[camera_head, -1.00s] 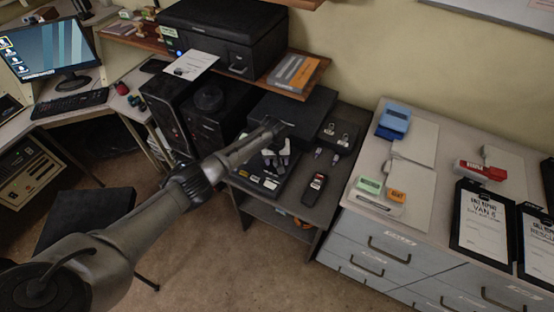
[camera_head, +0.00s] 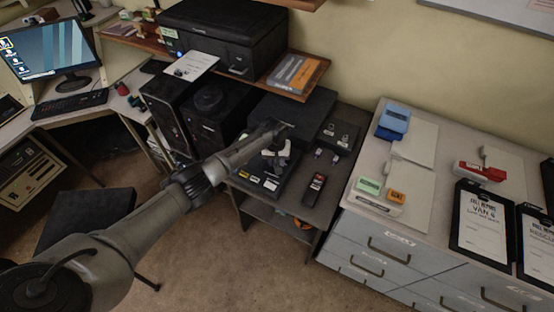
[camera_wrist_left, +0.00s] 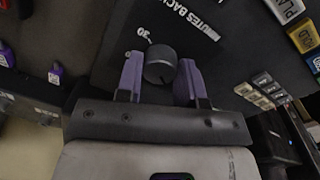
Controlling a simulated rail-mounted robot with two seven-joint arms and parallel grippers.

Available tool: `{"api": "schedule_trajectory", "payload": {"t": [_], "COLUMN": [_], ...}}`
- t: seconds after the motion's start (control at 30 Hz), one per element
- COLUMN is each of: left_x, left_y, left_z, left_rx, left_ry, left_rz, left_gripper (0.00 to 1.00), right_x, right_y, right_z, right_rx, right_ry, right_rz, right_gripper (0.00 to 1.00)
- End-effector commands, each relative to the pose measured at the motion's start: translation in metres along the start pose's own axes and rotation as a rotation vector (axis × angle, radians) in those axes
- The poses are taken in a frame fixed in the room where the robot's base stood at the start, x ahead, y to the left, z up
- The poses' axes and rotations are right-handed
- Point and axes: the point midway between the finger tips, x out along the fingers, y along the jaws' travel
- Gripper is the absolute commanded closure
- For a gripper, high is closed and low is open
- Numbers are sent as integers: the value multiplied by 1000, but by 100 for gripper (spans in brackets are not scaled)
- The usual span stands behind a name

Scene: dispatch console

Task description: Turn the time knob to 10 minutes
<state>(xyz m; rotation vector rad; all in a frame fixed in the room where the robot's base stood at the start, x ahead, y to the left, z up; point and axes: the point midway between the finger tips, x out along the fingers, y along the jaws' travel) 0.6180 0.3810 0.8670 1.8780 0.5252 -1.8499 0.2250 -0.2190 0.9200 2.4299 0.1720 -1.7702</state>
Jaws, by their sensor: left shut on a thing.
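The time knob (camera_wrist_left: 160,66) is a round dark knob on a black console panel, with "30" and a strip ending "...UTES BACK" printed near it in the left wrist view. My left gripper (camera_wrist_left: 160,80) is shut on it, one purple-grey finger on each side. I cannot read clearly where the knob points. In the head view my left gripper (camera_head: 275,156) is over the black console (camera_head: 262,186) on the dark table. There the arm and fingers hide the knob.
A black handheld device (camera_head: 315,189) lies right of the console. Yellow and white labelled keys (camera_wrist_left: 303,38) sit on the panel. A black printer (camera_head: 222,40) stands behind on a shelf. A grey drawer cabinet (camera_head: 390,255) stands to the right.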

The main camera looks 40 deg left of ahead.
Motion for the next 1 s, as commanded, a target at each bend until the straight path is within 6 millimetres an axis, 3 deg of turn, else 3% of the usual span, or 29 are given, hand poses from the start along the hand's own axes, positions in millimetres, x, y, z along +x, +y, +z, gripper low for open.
{"api": "schedule_trajectory", "payload": {"t": [1.0], "left_x": [-1], "left_y": [2], "left_z": [-1], "left_rx": [834], "left_ry": [-42], "left_rz": [1], "left_gripper": [89], "right_x": [-13], "right_y": [0], "right_z": [-4], "right_rx": [3], "right_ry": [1], "right_rz": [-2], "right_gripper": [100]}}
